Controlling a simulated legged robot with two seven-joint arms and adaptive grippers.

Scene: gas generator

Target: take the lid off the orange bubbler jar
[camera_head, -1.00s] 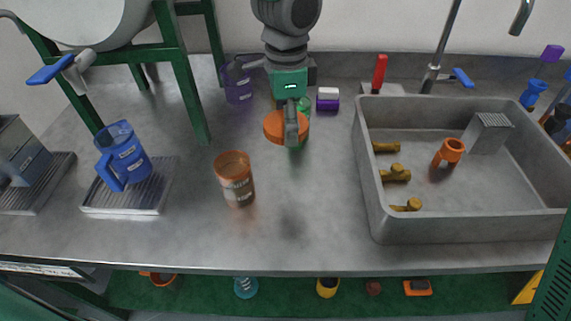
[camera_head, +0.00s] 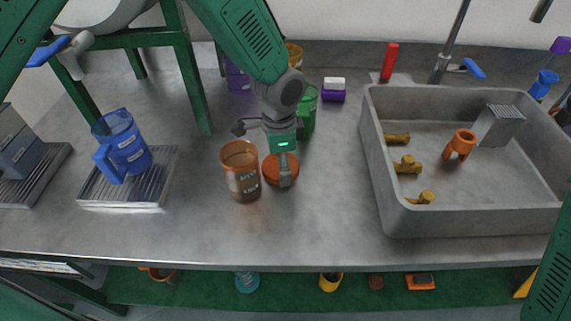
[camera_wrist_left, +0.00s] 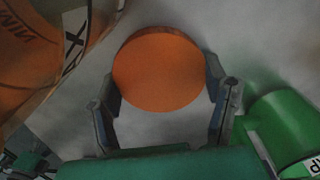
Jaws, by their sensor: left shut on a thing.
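The orange bubbler jar (camera_head: 242,182) stands upright and open-topped on the counter in the head view. Part of it also shows at the upper left of the left wrist view (camera_wrist_left: 28,62). Its round orange lid (camera_head: 273,177) is off, just right of the jar. My left gripper (camera_head: 284,178) is shut on the lid. In the left wrist view the lid (camera_wrist_left: 160,68) sits between the two fingers. I cannot tell whether the lid touches the counter. My right gripper is not in view.
A green container (camera_head: 306,112) stands close behind my left gripper. A blue jug (camera_head: 124,150) stands on a metal tray (camera_head: 95,195) at the left. A grey sink (camera_head: 385,215) with several fittings is at the right. The counter's front middle is clear.

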